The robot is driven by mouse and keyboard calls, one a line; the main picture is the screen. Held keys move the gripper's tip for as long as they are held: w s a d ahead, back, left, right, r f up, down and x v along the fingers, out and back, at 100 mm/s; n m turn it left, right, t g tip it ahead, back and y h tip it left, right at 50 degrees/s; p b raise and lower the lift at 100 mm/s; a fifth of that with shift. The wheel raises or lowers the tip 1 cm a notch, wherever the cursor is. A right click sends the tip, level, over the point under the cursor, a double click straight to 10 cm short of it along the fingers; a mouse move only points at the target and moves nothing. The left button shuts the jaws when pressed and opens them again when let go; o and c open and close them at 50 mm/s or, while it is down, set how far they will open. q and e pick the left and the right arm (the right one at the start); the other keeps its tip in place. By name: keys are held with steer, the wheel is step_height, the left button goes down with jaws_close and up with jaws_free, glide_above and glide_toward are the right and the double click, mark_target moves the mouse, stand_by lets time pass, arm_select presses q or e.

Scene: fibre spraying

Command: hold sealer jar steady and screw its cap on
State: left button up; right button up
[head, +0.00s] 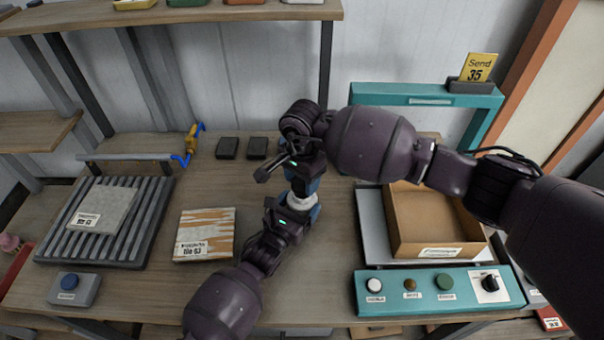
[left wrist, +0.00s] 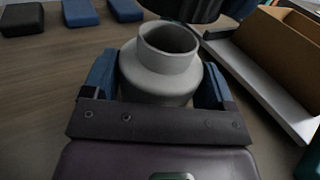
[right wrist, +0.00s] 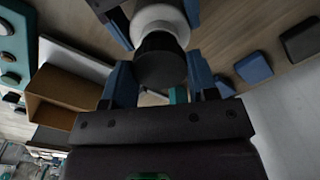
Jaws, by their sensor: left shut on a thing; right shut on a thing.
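The pale grey sealer jar (head: 301,201) stands upright near the middle of the bench. In the left wrist view the jar (left wrist: 158,80) has an open, uncovered neck. My left gripper (head: 300,209) is shut around its body, with one blue finger on each side (left wrist: 158,88). My right gripper (head: 304,180) is just above the jar. In the right wrist view the black cap (right wrist: 160,62) is between the blue fingers of my right gripper (right wrist: 160,80), with the white jar (right wrist: 158,16) beyond it. The cap is hidden in the head view.
A cardboard box (head: 433,222) stands right of the jar, behind a teal button panel (head: 440,293). A tile sample (head: 205,234) and a ribbed rack (head: 110,222) lie to the left. Dark blocks (head: 228,148) sit at the back. The bench front right of my left arm is clear.

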steer(key=shift+f, duration=0.3)
stand_by(0.4)
steer(key=shift+f, duration=0.75)
steer(key=shift+f, duration=0.55)
